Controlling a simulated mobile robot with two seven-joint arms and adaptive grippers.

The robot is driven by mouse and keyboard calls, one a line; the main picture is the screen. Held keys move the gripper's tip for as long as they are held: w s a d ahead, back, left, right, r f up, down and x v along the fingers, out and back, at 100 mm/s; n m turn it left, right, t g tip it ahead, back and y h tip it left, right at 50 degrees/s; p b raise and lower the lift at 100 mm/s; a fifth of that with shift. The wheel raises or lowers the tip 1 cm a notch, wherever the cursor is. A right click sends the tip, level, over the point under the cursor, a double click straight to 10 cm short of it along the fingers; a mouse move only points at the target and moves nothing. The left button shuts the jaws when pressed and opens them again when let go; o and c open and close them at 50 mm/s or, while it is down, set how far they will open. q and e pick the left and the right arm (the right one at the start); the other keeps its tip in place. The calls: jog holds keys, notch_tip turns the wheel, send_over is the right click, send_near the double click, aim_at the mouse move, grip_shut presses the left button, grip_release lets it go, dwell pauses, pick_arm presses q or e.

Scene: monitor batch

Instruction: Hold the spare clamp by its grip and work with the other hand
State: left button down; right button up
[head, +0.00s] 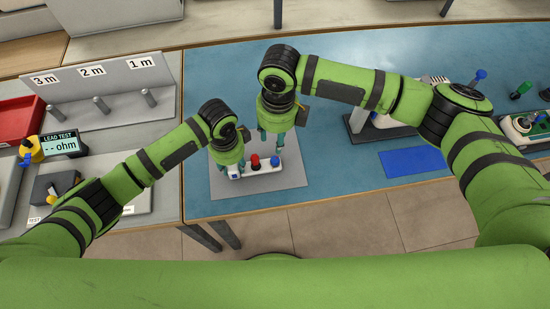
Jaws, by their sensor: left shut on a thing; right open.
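A white block (266,168) with a red knob (255,162) and a blue knob (275,161) lies on a grey mat (285,180) on the blue bench top. My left gripper (235,172) is shut at the left end of this block; its fingers hide most of what they hold. My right gripper (271,146) is open just behind and above the block, close to the red and blue knobs. I cannot tell which thing is the spare clamp; a yellow clamp-like piece (32,150) sits at the left beside the lead tester (62,143).
A grey rack (110,75) marked 3 m, 2 m and 1 m with pegs stands at back left, beside a red tray (18,120). A blue pad (415,162) lies right of centre.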

aim_at(276, 160)
jog(key=f+m, duration=0.1)
jog(key=m, duration=0.3)
jog(key=m+y, duration=0.1)
jog(key=m, duration=0.4)
jog(key=f+m, duration=0.1)
jog(key=m, duration=0.4)
jog(key=shift+s+d+f+y, duration=0.25)
jog(key=shift+d+f+y, duration=0.05)
jog(key=shift+d+y, duration=0.1)
jog(key=shift+w+a+f+m+t+y, duration=0.1)
jog(key=shift+f+m+t+y, duration=0.1)
jog(key=shift+f+m, duration=1.85)
jog(key=shift+w+f+m+t+y, duration=0.15)
jog(key=shift+f+m, duration=0.75)
jog(key=shift+m, duration=2.25)
jog(key=shift+s+a+f+m+t+y, duration=0.1)
jog(key=shift+f+m+y, duration=0.15)
jog(key=shift+f+m, duration=1.8)
jog(key=shift+d+r+m, duration=0.1)
jog(key=shift+r+m, duration=0.45)
grip_shut()
